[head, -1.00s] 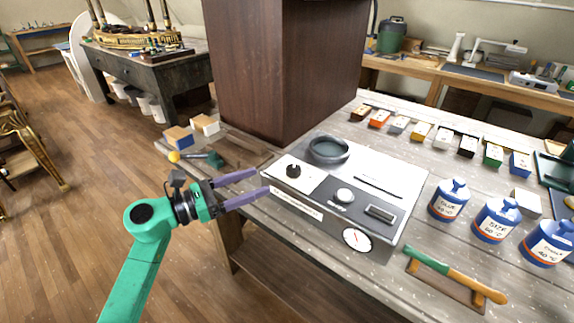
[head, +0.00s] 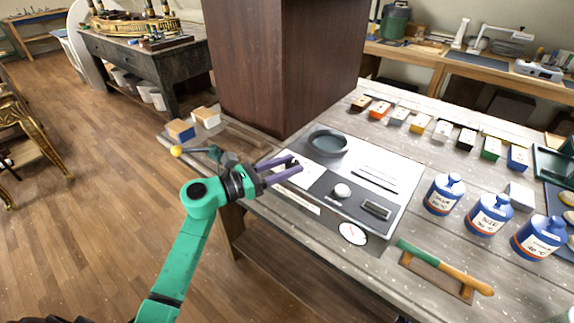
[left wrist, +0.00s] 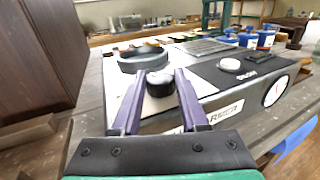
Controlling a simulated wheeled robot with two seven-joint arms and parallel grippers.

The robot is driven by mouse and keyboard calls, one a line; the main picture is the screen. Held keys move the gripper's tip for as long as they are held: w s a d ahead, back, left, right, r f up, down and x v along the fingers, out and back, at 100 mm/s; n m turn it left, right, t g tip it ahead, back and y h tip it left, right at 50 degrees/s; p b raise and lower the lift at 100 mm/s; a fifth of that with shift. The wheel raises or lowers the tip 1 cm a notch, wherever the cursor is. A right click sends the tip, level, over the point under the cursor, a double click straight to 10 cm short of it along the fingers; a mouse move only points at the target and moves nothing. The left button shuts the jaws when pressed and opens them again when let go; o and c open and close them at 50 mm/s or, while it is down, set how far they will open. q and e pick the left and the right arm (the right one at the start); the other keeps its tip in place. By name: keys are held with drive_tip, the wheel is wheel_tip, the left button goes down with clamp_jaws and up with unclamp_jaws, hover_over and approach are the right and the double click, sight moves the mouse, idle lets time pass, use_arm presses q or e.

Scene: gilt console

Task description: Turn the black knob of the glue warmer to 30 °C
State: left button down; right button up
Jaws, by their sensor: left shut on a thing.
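The glue warmer (head: 395,170) is a grey and black box with a white panel, on the workbench. It carries a round dark pot (head: 328,143), a white button (head: 342,191) and a front dial (head: 353,233) with a red needle. My left gripper (head: 297,167) reaches over its left corner, its purple fingers shut on the black knob (left wrist: 160,83). In the left wrist view the knob sits between the fingertips, with a pale top. Scale marks and the knob's setting cannot be read. My right gripper is out of view.
A tall dark wooden block (head: 285,70) stands close behind the warmer. Blue and white jars (head: 444,195) stand to the right, and a green and orange handled tool (head: 445,267) lies at the front. Small coloured blocks (head: 419,123) line the back.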

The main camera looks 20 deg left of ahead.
use_arm(q)
drive_tip(key=shift+s+t+y, duration=0.1)
drive_tip(key=shift+t+y, duration=0.2)
drive_tip(key=shift+y, duration=0.1)
drive_tip(key=shift+d+n+t+y+p, duration=0.1)
drive_tip(key=shift+n+t+y+p, duration=0.3)
drive_tip(key=shift+n, duration=0.3)
drive_tip(key=shift+s+d+r+n+t+y+p, duration=0.1)
drive_tip(key=shift+n+t+y+p, duration=0.2)
drive_tip(key=shift+n+y, duration=0.15)
drive_tip(key=shift+r+n+t+y+p, duration=0.1)
drive_tip(key=shift+n+t+y+p, duration=0.1)
drive_tip(key=shift+n+t+y, duration=0.25)
drive_tip(key=n+t+y+p, duration=0.1)
drive_tip(key=y+p, duration=0.1)
drive_tip(key=n+y+p, duration=0.2)
drive_tip(key=y, duration=0.1)
drive_tip(key=shift+d+r+t, duration=0.1)
drive_tip(key=shift+d+t, duration=0.1)
drive_tip(key=shift+t, duration=0.15)
drive_tip(key=n+y+p, duration=0.1)
drive_tip(key=y, duration=0.2)
drive_tip(key=shift+d+n+p, duration=0.15)
drive_tip(key=shift+n+p, duration=0.2)
drive_tip(key=shift+n, duration=0.05)
drive_tip(key=shift+f+n+y+p, duration=0.3)
drive_tip(key=shift+n+y, duration=0.2)
drive_tip(key=shift+y, duration=0.3)
drive_tip(key=shift+s, duration=0.1)
